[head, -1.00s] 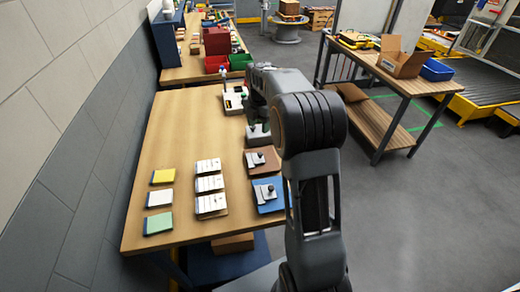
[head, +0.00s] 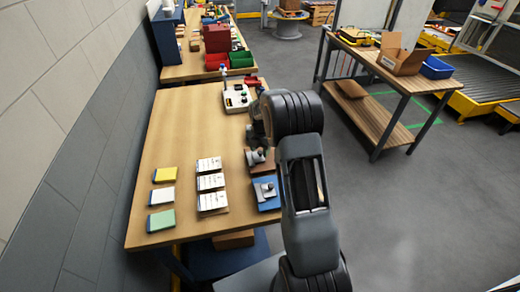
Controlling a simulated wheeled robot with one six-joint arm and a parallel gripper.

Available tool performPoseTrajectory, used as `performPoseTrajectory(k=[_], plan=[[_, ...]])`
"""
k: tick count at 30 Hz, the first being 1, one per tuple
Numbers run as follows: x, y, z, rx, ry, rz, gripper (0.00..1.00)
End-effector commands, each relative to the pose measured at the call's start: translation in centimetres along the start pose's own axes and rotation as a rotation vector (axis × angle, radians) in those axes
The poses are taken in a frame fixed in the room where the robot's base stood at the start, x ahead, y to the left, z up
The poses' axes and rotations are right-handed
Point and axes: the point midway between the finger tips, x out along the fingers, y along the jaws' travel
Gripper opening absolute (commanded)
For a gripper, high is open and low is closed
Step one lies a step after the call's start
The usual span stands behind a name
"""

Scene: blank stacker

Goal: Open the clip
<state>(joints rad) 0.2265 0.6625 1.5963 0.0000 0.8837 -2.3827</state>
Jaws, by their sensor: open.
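A blue plate with a grey clip and dark knob (head: 266,192) lies at the table's right edge, left of my upright arm link. A brown plate with a similar grey clip (head: 258,159) lies just beyond it and is partly covered by my arm. My gripper (head: 254,133) is above the far side of the brown plate, mostly hidden behind my wrist and elbow. It is open, with nothing seen in it. I cannot tell whether it touches a clip, or which clip is meant.
White cards (head: 210,181) lie in a column on the wooden table (head: 185,130). Yellow (head: 165,174), white and green pads lie left of them. A white control box (head: 236,98) stands at the far end. The table's middle left is clear.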

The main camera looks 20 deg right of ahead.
Motion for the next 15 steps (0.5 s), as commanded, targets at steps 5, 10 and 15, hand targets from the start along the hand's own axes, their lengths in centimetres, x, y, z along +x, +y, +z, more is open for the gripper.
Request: performPoseTrajectory(k=[5, 10, 15], plan=[[0.62, 0.00, 0.00, 0.000, -0.001, 0.001, 0.50], [0.71, 0.01, 0.00, 0.000, -0.001, 0.001, 0.50], [0.70, 0.01, -0.01, 0.000, -0.001, 0.001, 0.43]])
